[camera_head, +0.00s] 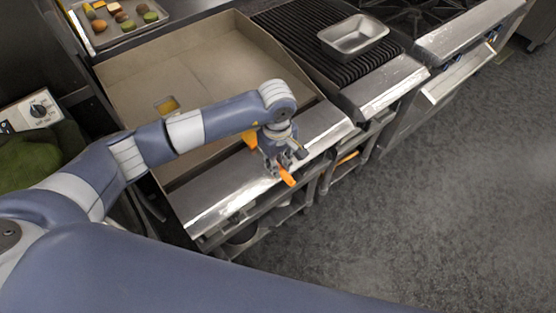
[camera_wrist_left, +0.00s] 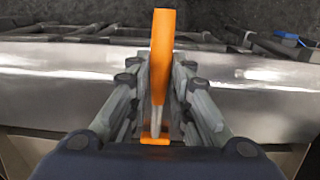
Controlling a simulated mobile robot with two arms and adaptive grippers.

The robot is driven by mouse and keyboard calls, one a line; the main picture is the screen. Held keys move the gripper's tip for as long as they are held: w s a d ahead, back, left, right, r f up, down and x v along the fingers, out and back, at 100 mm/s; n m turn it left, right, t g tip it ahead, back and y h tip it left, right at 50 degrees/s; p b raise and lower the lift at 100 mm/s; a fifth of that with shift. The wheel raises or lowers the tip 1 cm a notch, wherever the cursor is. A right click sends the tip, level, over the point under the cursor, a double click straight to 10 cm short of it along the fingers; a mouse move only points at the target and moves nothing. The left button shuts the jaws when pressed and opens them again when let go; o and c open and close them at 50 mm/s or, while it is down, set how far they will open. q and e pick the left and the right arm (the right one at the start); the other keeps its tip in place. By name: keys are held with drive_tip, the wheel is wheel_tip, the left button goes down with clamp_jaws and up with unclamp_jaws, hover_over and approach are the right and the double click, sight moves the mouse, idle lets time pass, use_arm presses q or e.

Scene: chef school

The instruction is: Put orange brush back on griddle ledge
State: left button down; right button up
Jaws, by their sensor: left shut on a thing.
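The orange brush (camera_head: 286,176) is in my left gripper (camera_head: 279,163), over the steel front ledge (camera_head: 222,190) of the griddle (camera_head: 190,65). In the left wrist view the brush (camera_wrist_left: 162,60) stands between the two fingers of the left gripper (camera_wrist_left: 160,100), which are shut on it. Its orange handle reaches out past the fingertips over the ledge (camera_wrist_left: 60,85). In the head view an orange part also shows behind the gripper. I cannot tell whether the brush touches the ledge. My right gripper is not in view.
A ribbed grill (camera_head: 300,40) with a steel pan (camera_head: 353,36) lies right of the griddle. A tray of food (camera_head: 112,25) is at the back left. A small yellowish item (camera_head: 168,105) is on the griddle. Open floor (camera_head: 450,190) lies in front.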

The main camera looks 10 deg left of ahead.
use_arm(q)
drive_tip(key=shift+f, duration=0.1)
drive_tip(key=c, duration=1.5)
unclamp_jaws()
drive_tip(key=shift+o, duration=0.2)
drive_tip(key=shift+w+r, duration=0.1)
drive_tip(key=shift+r, duration=0.4)
wheel_tip(320, 180, up, 11)
drive_tip(key=b, duration=0.3)
drive_tip(key=shift+r, duration=0.15)
drive_tip(key=shift+s, duration=0.25)
